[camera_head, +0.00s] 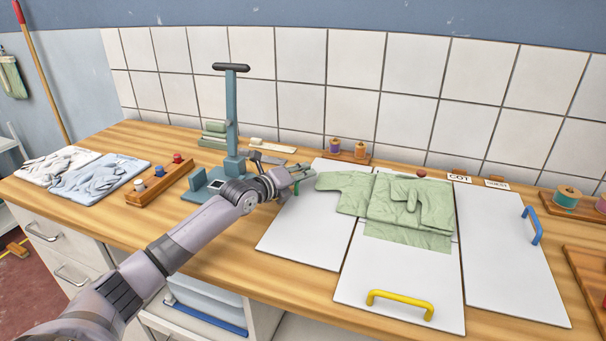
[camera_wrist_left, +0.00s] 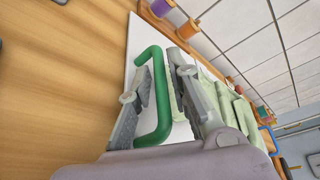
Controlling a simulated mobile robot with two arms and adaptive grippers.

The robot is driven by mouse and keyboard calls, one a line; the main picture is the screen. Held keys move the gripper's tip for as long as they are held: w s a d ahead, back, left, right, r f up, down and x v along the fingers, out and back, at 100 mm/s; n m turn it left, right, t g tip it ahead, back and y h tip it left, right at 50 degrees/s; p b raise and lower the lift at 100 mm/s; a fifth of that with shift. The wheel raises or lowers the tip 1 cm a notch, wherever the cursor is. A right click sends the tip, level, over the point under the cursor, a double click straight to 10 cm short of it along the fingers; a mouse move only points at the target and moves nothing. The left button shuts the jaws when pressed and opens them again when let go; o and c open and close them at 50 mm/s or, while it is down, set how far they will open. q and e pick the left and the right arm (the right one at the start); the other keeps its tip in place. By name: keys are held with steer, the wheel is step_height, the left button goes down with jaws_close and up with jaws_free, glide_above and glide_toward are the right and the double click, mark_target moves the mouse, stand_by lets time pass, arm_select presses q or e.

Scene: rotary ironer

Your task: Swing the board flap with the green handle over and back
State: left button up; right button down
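The folding board has white panels. The left flap (camera_head: 303,232) carries the green handle (camera_wrist_left: 160,95), a bent bar seen clearly in the left wrist view and mostly hidden behind the fingers in the head view. My left gripper (camera_head: 302,174) is at the flap's outer left side. Its two fingers (camera_wrist_left: 160,82) stand apart on either side of the green bar, with a gap visible on one side. A light green shirt (camera_head: 405,205) lies across the boards, one sleeve reaching onto the left flap. My right gripper is not in view.
The bottom flap has a yellow handle (camera_head: 400,303) and the right flap a blue handle (camera_head: 532,225). A blue-grey press stand (camera_head: 232,120) rises close behind my left arm. A spool rack (camera_head: 160,184) and folded garments (camera_head: 98,176) lie to the left.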

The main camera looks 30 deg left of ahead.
arm_select(q)
steer(key=shift+w, duration=0.2)
steer(key=shift+c, duration=0.5)
jaws_close()
